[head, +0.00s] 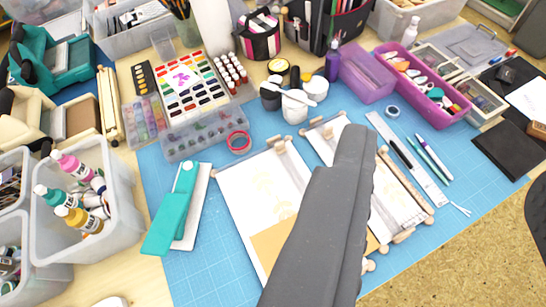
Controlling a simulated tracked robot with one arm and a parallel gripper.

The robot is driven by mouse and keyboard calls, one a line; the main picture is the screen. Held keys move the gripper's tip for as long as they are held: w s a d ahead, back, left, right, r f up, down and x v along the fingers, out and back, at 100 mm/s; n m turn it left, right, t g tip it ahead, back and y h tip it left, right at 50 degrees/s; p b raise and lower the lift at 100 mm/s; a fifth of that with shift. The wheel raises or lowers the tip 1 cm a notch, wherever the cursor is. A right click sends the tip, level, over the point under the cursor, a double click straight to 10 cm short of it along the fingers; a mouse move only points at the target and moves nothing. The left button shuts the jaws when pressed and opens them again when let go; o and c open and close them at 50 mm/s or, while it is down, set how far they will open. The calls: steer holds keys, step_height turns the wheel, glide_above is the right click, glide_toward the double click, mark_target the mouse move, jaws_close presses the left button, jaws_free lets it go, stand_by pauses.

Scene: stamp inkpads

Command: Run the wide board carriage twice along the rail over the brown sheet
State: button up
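My gripper (352,150) is a long dark grey shape crossing the middle of the head view, its tip toward the back of the mat. Its fingers cannot be told apart. The wide board (247,205) lies left of it with a pale printed sheet. A brown sheet (272,243) lies at its near part, partly hidden by my arm. A pale carriage (283,152) appears at the wide board's far end, by the wooden-knobbed rail; whether my gripper touches it cannot be seen.
A teal stapler-like tool (172,215) and a red tape ring (239,142) lie left on the blue mat (215,268). A steel ruler (402,155) and pens lie right. Ink jars (294,108) stand behind. A bottle bin (80,245) stands at left. The mat's near left is clear.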

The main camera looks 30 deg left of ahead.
steer(key=w+a+f+n+g+y+p, duration=0.1)
steer(key=w+a+f+n+g+p, duration=0.25)
steer(key=w, duration=0.65)
steer(key=n+g+y+p, duration=0.1)
steer(key=n+g+p, duration=0.4)
steer(key=g+p, duration=0.45)
glide_above(280, 144)
steer(key=s+d+p, duration=0.2)
steer(key=s+d, duration=0.1)
steer(key=d, duration=0.1)
step_height(280, 144, down, 31)
steer(key=t, duration=0.2)
steer(key=x, duration=1.2)
steer(key=shift+a, duration=0.2)
jaws_close()
